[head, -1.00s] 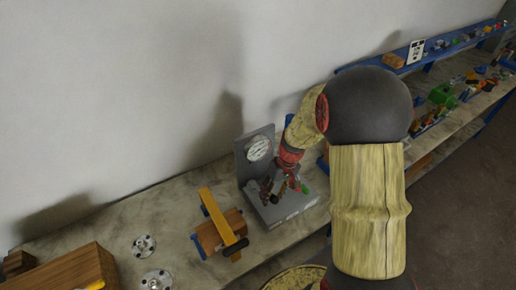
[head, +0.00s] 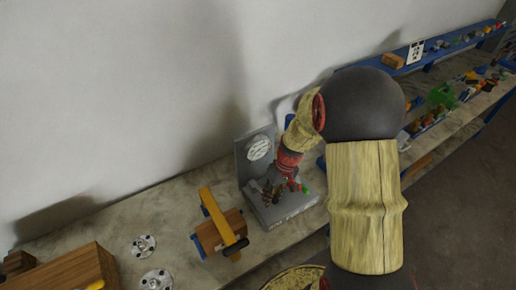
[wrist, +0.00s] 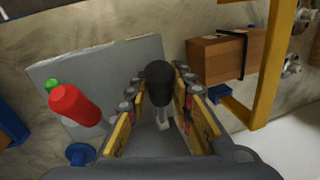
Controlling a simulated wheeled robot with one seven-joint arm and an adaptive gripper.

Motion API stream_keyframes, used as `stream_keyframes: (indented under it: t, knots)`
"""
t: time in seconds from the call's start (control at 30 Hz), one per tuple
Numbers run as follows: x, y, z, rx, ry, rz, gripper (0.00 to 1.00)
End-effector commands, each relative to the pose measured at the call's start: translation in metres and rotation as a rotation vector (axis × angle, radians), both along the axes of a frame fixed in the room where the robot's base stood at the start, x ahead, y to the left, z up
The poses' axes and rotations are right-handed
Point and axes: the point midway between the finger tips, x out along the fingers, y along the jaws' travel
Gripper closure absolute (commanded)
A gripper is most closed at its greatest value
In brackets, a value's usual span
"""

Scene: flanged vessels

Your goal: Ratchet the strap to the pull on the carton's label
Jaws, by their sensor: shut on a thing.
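My gripper (wrist: 160,108) is shut on a black-knobbed lever (wrist: 158,78), which stands between its yellow-padded fingers on a thin pale shaft. In the head view my gripper (head: 282,186) is at the grey gauge stand (head: 280,210), and the lever is hard to make out there. A white dial (head: 259,147) is on the stand's upright plate. The brown carton (head: 208,238) lies left of the stand. In the wrist view the carton (wrist: 212,62) has a dark strap (wrist: 245,55) around it. The label's writing is not readable.
A yellow frame (head: 214,212) stands over the carton. A red cylinder (wrist: 75,105) and a green part (wrist: 53,85) are beside my gripper. Round metal flanges (head: 143,245) and a wooden box (head: 75,272) are at left. Cluttered shelves (head: 450,95) are at right.

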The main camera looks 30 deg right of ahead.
Motion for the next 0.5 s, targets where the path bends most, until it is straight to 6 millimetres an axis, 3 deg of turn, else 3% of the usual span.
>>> stream_keyframes:
  t: [0.2,0.5]
  knots:
    - [0.0,-0.0001,0.0,0.0,0.0,0.0,1.0]
    - [0.0,-0.0001,0.0,0.0,0.0,-0.001,1.0]
